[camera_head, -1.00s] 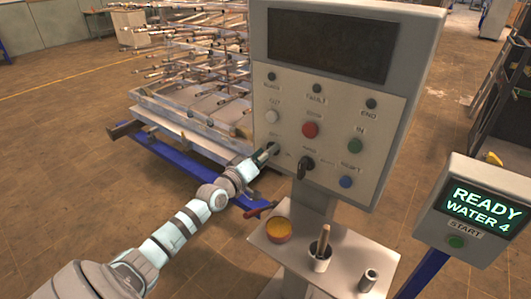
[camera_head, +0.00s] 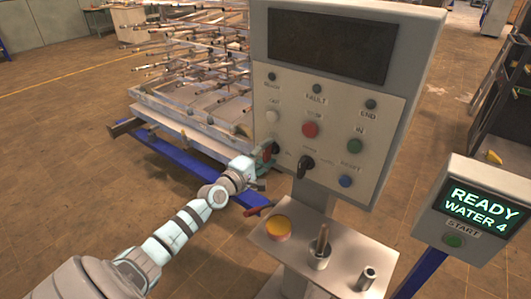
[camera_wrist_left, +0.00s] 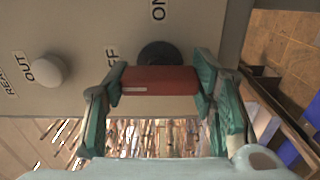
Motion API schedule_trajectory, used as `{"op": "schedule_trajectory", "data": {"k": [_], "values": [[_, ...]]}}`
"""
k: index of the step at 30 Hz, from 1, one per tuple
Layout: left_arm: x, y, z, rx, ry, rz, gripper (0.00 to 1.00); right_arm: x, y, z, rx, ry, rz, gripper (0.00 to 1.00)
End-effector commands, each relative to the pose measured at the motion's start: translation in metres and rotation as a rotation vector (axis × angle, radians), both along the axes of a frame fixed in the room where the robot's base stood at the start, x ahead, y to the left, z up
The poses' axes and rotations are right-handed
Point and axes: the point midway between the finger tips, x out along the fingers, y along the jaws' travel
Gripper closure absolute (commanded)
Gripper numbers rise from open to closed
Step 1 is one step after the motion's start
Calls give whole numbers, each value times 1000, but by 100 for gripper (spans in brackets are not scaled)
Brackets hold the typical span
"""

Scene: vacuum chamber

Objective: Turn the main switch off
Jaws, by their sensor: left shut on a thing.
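The main switch has a red handle (camera_wrist_left: 160,80) on a round dark base (camera_wrist_left: 158,53). It sits on the grey control panel (camera_head: 385,120), with OFF and ON labels beside it in the left wrist view. In the head view its red handle (camera_head: 268,152) shows small at the panel's left edge. My left gripper (camera_wrist_left: 158,88) is shut on the handle, one finger at each end. In the head view, the left gripper (camera_head: 262,163) reaches the panel's left side. My right gripper is not in view.
A black selector knob (camera_head: 306,166) and several buttons are close by on the panel. A metal rack (camera_head: 190,70) stands behind on the left.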

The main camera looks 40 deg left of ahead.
Motion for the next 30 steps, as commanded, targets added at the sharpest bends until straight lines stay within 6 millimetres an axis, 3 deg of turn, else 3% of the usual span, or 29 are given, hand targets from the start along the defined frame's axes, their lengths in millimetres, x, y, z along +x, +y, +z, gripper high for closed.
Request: {"op": "schedule_trajectory", "data": {"k": [16, 17, 20, 30], "values": [[1, 0, 2, -33, -5, 0, 77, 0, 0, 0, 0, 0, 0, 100], [1, 0, 2, -33, -5, 0, 47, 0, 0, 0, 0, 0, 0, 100], [1, 0, 2, -32, -5, 0, 31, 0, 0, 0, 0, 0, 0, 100], [0, 0, 1, -18, -2, 0, 28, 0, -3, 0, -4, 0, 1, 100]]}}
